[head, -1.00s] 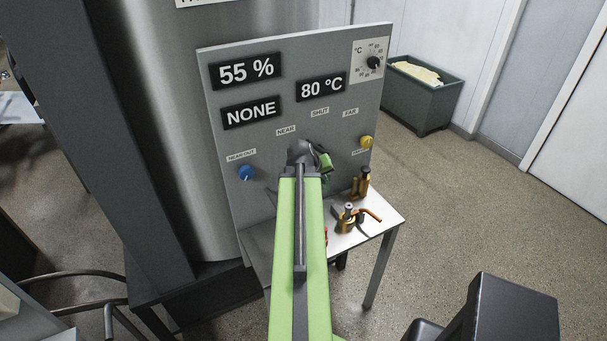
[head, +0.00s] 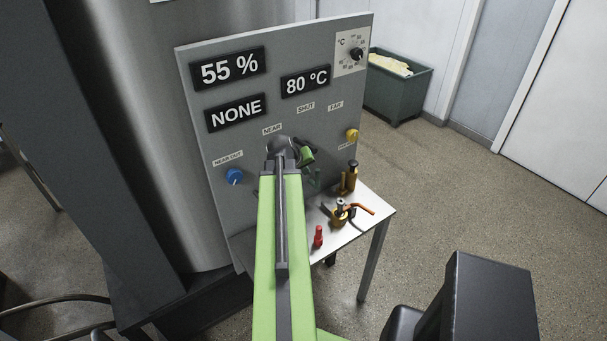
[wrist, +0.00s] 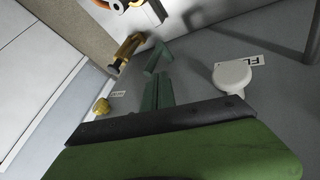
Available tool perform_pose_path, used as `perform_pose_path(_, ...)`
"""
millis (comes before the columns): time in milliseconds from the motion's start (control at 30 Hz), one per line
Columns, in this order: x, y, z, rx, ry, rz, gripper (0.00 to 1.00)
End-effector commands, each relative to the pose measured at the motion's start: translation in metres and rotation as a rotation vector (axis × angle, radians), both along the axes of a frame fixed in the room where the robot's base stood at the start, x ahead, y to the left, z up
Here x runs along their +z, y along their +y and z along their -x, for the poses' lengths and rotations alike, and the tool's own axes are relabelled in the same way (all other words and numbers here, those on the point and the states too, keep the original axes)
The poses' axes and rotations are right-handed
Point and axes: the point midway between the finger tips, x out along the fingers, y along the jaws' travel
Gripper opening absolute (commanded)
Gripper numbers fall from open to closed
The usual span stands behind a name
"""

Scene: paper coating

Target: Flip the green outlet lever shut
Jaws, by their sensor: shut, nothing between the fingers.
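My gripper (head: 308,162) is at the front of the grey control panel, below the NEAR, SHUT and FAR labels. In the wrist view its two dark green fingers (wrist: 157,93) are side by side, shut and empty. A dark green piece, which looks like the outlet lever (wrist: 157,59), is just beyond the fingertips. I cannot tell whether they touch. In the head view my arm and gripper hide most of the lever, so its position against the labels is unclear. The panel display (head: 236,113) reads NONE.
A blue knob (head: 234,176) and a yellow knob (head: 352,135) flank my gripper. A white knob (wrist: 232,77) shows in the wrist view. Brass fittings (head: 341,213) and a red piece (head: 318,237) stand on the small table (head: 372,226) below.

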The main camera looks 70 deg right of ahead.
Motion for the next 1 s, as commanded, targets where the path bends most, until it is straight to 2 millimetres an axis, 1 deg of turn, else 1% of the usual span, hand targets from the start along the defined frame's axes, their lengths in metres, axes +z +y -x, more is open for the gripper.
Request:
perform_pose_path(33, -0.016, -0.007, -0.001, 0.0, 0.0, 0.0, 0.0)
perform_pose_path(100, -0.028, -0.015, 0.0, 0.001, 0.001, 0.0, 0.0)
perform_pose_path(200, -0.045, -0.028, 0.001, 0.0, -0.001, -0.001, 0.0)
perform_pose_path(333, -0.06, -0.04, 0.002, 0.002, -0.001, 0.0, 0.0)
perform_pose_path(433, -0.063, -0.044, 0.002, 0.002, 0.0, 0.0, 0.0)
perform_pose_path(733, -0.061, -0.045, 0.003, 0.003, -0.001, -0.001, 0.0)
perform_pose_path(900, -0.055, -0.055, 0.009, 0.001, 0.001, 0.0, 0.0)
perform_pose_path(1000, -0.057, -0.055, 0.009, 0.002, 0.0, 0.0, 0.0)
